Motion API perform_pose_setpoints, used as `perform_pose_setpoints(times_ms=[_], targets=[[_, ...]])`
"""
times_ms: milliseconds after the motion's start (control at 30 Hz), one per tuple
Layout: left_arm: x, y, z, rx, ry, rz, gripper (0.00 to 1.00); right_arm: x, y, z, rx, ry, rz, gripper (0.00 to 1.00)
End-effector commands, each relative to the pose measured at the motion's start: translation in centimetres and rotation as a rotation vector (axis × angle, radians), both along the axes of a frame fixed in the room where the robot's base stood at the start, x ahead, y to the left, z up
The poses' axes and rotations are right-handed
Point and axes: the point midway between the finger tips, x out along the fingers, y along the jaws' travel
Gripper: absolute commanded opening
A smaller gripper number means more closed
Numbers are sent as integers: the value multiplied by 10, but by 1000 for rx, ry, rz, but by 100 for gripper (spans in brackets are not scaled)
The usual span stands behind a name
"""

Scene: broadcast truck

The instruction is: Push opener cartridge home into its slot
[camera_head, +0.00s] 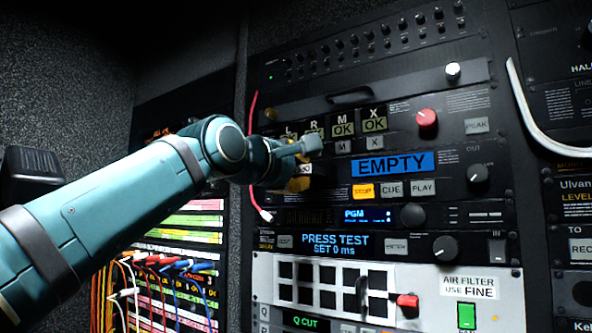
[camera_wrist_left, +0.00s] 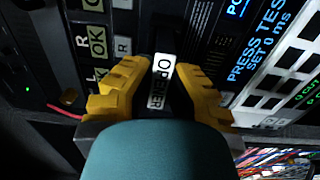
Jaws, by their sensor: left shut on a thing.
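The opener cartridge (camera_wrist_left: 160,82), with a white label reading OPENER, sits between the yellow fingers of my left gripper (camera_wrist_left: 164,76) in the left wrist view. The gripper is shut on it. In the head view my left gripper (camera_head: 283,165) is at the left part of the cart player, left of its blue EMPTY display (camera_head: 392,165). The gripper hides most of the cartridge and the slot there. I cannot tell how deep the cartridge is in the slot. My right gripper is not in view.
STOP (camera_head: 363,191), CUE and PLAY buttons sit below the display, and a red knob (camera_head: 427,118) above it. A red cable (camera_head: 252,150) hangs just left of the gripper. A patch bay with coloured cables (camera_head: 160,270) is at lower left.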

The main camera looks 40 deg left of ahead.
Motion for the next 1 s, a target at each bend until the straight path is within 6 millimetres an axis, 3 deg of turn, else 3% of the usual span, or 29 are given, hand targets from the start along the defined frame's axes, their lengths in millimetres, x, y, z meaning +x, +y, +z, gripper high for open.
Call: perform_pose_setpoints(times_ms=[233,267,300,733,1000], targets=[[5,1,0,-1,-1,1,0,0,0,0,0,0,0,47],[5,1,0,-1,-1,1,25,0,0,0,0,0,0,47],[5,1,0,-1,-1,0,39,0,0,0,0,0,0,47],[-3,-1,0,0,-1,0,39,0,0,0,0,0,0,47],[-53,-6,0,0,-5,1,39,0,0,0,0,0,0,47]])
